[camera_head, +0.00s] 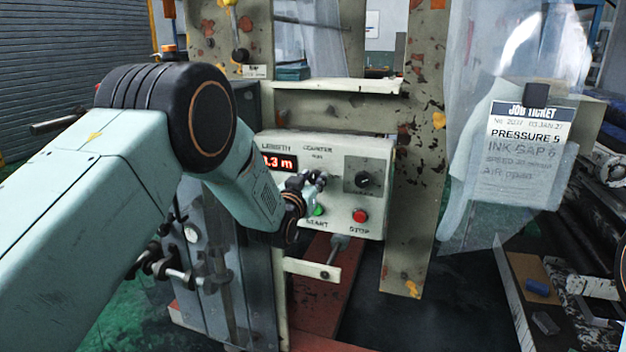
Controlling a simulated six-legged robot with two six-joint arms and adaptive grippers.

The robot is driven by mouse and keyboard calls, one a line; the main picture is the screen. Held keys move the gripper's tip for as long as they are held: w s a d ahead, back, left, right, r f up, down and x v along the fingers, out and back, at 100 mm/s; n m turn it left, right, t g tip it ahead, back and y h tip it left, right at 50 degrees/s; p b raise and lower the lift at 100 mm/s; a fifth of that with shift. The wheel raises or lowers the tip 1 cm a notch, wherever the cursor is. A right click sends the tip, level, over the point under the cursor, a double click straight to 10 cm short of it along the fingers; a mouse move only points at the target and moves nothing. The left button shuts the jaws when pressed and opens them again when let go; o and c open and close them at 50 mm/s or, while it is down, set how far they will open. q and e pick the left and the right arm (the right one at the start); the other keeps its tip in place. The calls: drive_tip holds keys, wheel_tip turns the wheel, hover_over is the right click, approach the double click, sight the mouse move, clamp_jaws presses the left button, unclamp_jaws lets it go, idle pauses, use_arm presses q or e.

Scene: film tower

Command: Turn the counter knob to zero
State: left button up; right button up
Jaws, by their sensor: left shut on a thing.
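The grey counter box (378,150) is on the machine front at the centre, with a red lit display (280,162) that ends in ".3 m"; my left arm covers its left part. My left gripper (318,180) is at the box face, below the small label that seems to read "COUNTER" (318,148). It is shut on what seems to be the counter knob, which its fingers hide.
A green START button (319,211) sits just under my left gripper, and a red STOP button (360,216) to its right. A hanging job ticket (527,135) reads "PRESSURE 5". A lever (338,245) sticks out below the box. A tray with small parts (545,290) is lower right.

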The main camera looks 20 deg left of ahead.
use_arm(q)
clamp_jaws()
drive_tip(key=m, duration=0.4)
drive_tip(key=shift+m, duration=0.4)
drive_tip(key=m, duration=0.4)
drive_tip(key=shift+d, duration=0.15)
drive_tip(key=m, duration=0.5)
drive_tip(key=shift+w, duration=0.1)
drive_tip(key=shift+m, duration=2.1)
drive_tip(key=shift+r, duration=0.1)
